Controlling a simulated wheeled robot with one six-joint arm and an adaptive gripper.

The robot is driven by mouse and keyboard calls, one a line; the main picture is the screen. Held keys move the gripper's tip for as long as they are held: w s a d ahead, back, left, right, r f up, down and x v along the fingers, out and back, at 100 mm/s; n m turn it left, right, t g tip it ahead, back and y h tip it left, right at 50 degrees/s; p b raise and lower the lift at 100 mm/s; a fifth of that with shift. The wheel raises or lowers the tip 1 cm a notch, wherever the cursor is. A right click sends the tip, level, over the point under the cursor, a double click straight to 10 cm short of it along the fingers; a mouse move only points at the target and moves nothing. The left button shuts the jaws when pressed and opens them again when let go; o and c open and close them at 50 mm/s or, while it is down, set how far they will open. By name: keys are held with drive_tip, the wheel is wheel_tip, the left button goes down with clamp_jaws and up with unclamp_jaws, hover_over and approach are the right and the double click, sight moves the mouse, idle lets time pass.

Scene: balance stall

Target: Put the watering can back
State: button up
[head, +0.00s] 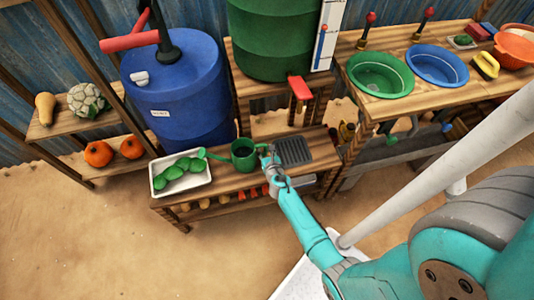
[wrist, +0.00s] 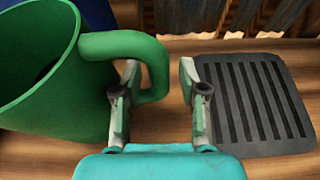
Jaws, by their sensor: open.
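The green watering can (head: 243,155) stands upright on the low wooden bench (head: 225,182), its spout pointing left toward a white tray. In the wrist view the can (wrist: 45,70) fills the left side, and its looped handle (wrist: 155,70) reaches right. My gripper (head: 268,155) is at the handle side of the can. In the wrist view my open gripper (wrist: 160,95) has its left finger in the handle's loop and its right finger outside, with the handle's upright part between them. I cannot tell whether either finger touches the handle.
A dark slatted plate (head: 293,151) lies on the bench right of the can. The white tray (head: 157,184) with green vegetables is at the left. A blue barrel (head: 180,95) and a green barrel (head: 275,40) stand behind. Basins (head: 437,65) sit on the right counter.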

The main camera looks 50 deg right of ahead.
drive_tip(key=shift+r, duration=0.1)
drive_tip(key=v, duration=1.2)
drive_tip(key=s+a+r+m+t+y, duration=0.1)
drive_tip(key=s+a+r+m+y, duration=0.1)
drive_tip(key=s+a+r+m, duration=0.35)
drive_tip(key=s+a+r+m+t+y, duration=0.1)
drive_tip(key=s+a+r+m+y, duration=0.2)
drive_tip(key=s+a+m, duration=0.55)
drive_tip(key=s+a+r+m+y, duration=0.1)
drive_tip(key=s+a+r+m, duration=0.1)
drive_tip(key=s+r+m, duration=0.5)
drive_tip(key=s+a+r+m+t+y, duration=0.1)
drive_tip(key=s+a+r+m, duration=0.2)
drive_tip(key=r, duration=1)
drive_tip(key=s+m, duration=0.3)
drive_tip(key=m, duration=0.2)
drive_tip(key=shift+s+a+r+t+y, duration=0.15)
drive_tip(key=shift+s+a+t+y, duration=0.15)
drive_tip(key=shift+s+a, duration=0.05)
